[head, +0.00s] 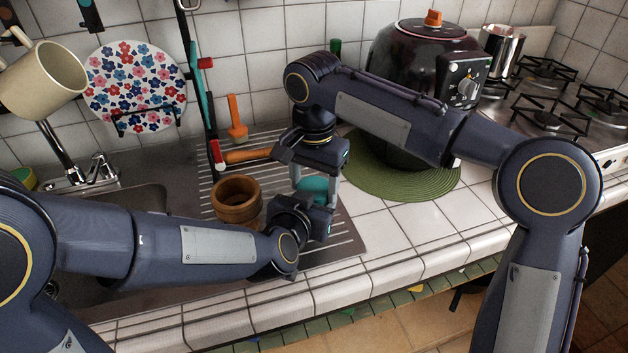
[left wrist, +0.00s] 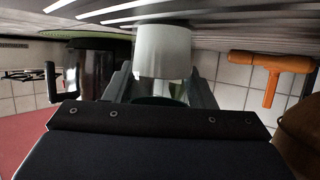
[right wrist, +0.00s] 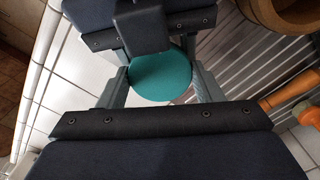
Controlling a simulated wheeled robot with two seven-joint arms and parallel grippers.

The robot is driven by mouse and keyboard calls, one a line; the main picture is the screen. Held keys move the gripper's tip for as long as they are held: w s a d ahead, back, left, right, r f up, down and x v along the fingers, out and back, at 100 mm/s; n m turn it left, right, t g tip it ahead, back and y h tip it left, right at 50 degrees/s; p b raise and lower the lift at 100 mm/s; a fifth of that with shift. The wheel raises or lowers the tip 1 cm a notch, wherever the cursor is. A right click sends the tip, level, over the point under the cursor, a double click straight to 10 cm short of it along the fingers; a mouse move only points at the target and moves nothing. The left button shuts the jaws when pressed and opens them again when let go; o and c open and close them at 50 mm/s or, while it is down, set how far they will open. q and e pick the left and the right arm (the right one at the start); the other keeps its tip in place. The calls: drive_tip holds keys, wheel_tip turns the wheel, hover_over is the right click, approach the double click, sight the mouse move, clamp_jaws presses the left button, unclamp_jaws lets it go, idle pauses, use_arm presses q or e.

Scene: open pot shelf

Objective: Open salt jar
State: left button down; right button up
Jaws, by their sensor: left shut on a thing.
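The salt jar has a white body (left wrist: 163,50) and a round teal lid (head: 315,184). It stands on the ribbed metal drainboard, partly hidden in the head view by both grippers. My left gripper (head: 318,212) is shut on the jar's body from the front, with a finger on each side in the left wrist view. My right gripper (head: 316,185) points down from above, its fingers apart on either side of the lid. In the right wrist view the teal lid (right wrist: 160,75) shows between these fingers, and my left gripper covers part of it.
A wooden mortar (head: 237,205) stands left of the jar, with an orange-handled tool (head: 248,156) behind it. A dark cooker (head: 415,60) on a green mat (head: 400,186) stands to the right. The white tiled counter (head: 385,238) is clear in front.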

drive_tip(key=c, duration=0.5)
drive_tip(key=n, duration=0.3)
drive_tip(key=o, duration=1.1)
drive_tip(key=shift+r, duration=0.1)
